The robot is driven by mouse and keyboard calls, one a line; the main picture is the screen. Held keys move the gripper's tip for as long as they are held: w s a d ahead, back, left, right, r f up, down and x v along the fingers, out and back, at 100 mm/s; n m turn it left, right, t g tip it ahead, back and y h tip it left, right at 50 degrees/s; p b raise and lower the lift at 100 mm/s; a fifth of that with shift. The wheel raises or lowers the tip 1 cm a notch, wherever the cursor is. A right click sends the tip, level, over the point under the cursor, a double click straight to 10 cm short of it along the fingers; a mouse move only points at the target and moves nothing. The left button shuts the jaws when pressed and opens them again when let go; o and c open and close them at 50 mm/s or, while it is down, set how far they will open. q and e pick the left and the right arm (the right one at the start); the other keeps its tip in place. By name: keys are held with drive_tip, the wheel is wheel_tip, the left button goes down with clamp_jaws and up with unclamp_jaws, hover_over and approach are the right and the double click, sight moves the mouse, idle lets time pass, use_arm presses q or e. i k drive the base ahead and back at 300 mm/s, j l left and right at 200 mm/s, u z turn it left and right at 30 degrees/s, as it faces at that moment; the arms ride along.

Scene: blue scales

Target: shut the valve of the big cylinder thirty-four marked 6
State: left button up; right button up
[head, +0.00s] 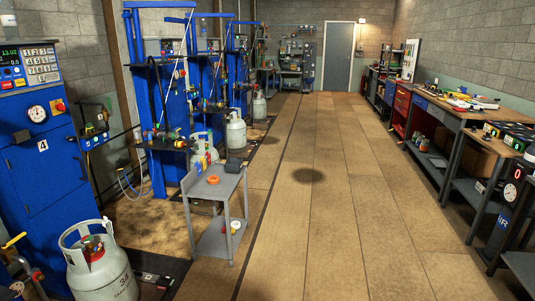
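A big grey-white gas cylinder (98,278) stands upright at the lower left, its bottom cut off by the picture edge. Dark lettering on its side seems to read 34; I cannot make out a 6 on it. Its valve (93,246), with red and green parts, sits inside the open collar (72,233) at the top. Whether the valve is open or shut cannot be told. Neither of my grippers is in view.
A blue cabinet marked 4 (42,145) stands behind the cylinder. A grey trolley (218,188) stands right of it. Smaller cylinders (236,135) stand at the blue stations farther back. Workbenches (440,108) line the right wall. The middle aisle (320,215) is clear.

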sight(88, 239)
drive_tip(key=i+l+z, duration=0.1)
drive_tip(key=i+z, duration=0.4)
drive_tip(key=i, duration=1.55)
drive_tip(key=i+u, duration=0.2)
drive_tip(key=i, duration=0.25)
drive_tip(key=i+l+u, duration=0.2)
drive_tip(key=i, duration=0.25)
drive_tip(key=i+l+u, duration=0.2)
drive_tip(key=i, duration=0.2)
drive_tip(key=i+l+u, duration=0.25)
drive_tip(key=i, duration=0.2)
